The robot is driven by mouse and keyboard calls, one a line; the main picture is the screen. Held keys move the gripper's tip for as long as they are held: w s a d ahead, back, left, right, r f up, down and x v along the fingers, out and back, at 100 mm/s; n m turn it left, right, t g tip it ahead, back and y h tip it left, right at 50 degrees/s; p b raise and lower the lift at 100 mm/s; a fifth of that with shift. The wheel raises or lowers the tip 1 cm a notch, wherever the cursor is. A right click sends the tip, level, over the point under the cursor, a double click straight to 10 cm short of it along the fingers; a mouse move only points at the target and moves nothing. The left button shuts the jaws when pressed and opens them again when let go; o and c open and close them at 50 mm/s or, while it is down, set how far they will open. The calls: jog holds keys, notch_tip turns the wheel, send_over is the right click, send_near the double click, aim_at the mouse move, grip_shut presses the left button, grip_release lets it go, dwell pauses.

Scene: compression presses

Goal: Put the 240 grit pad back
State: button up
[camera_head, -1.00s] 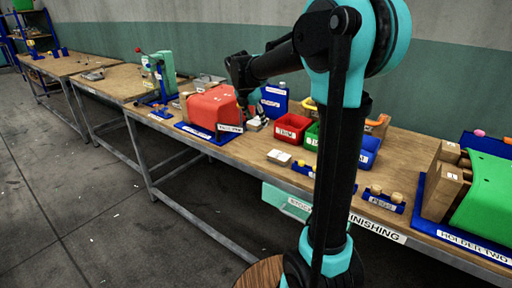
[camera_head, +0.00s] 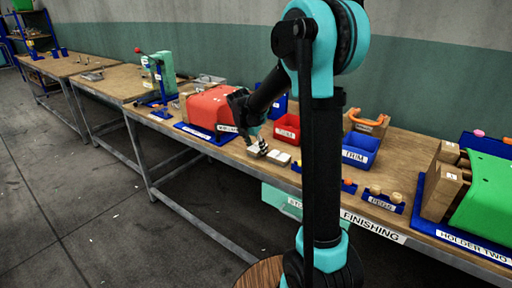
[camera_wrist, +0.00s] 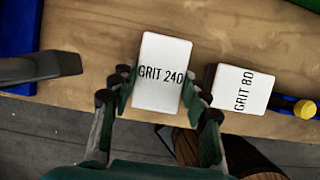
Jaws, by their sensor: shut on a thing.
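The white pad marked GRIT 240 (camera_wrist: 162,75) sits between the fingers of my gripper (camera_wrist: 160,98) in the wrist view. My gripper is shut on it, one finger on each side. The white pad marked GRIT 80 (camera_wrist: 240,89) lies just to its right, with a small gap. In the head view my gripper (camera_head: 256,148) is low at the bench's front edge, and the GRIT 80 pad (camera_head: 280,157) is just right of it. I cannot tell whether the held pad touches the bench.
A red block (camera_head: 210,105) on a blue holder stands left of my gripper. A red bin (camera_head: 287,128) and a blue bin (camera_head: 360,150) stand to the right. A blue peg rack (camera_head: 383,200) lies farther right. Bare wood shows behind the pads in the wrist view.

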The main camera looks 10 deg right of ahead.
jog(key=shift+f, duration=0.1)
jog(key=o, duration=1.3)
jog(key=v, duration=1.2)
jog(key=shift+s+d+f+m+t+y, duration=0.15)
jog(key=shift+s+d+f+m+y, duration=0.8)
jog(key=shift+s+f+m, duration=2.8)
jog(key=shift+s+d+f+m+t+y, duration=0.15)
jog(key=shift+s+d+f+m, duration=1.9)
jog(key=shift+s+m, duration=3.1)
jog(key=shift+s+d+f+m+t+y, duration=0.2)
jog(key=shift+s+d+f+m+y, duration=0.6)
jog(key=shift+s+f+m, duration=3.05)
jog(key=shift+s+d+r+m+h, duration=0.3)
jog(key=shift+s+r+m, duration=0.15)
jog(key=shift+r+m, duration=0.25)
